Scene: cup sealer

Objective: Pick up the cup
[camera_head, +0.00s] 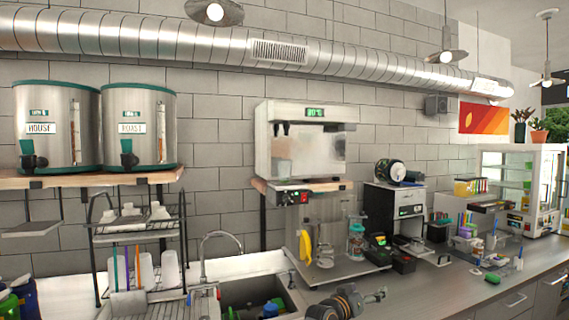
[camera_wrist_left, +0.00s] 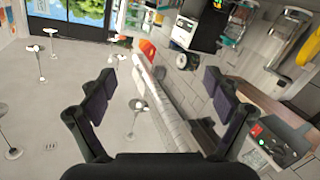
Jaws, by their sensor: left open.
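Several cups are in view, and I cannot tell which one the task means. White cups (camera_head: 145,270) stand on the lower level of the wire rack at the left. My left gripper (camera_head: 380,294) is at the bottom centre, in front of the counter and apart from these cups. In the left wrist view its two fingers (camera_wrist_left: 160,85) are spread wide with nothing between them. My right gripper is not in view.
A sink (camera_head: 245,291) with a curved faucet (camera_head: 218,240) lies left of my gripper. A yellow item (camera_head: 306,245) is on the metal stand. Small containers crowd the counter at right; the counter front (camera_head: 455,285) is clear. Two steel dispensers (camera_head: 140,125) stand on a shelf.

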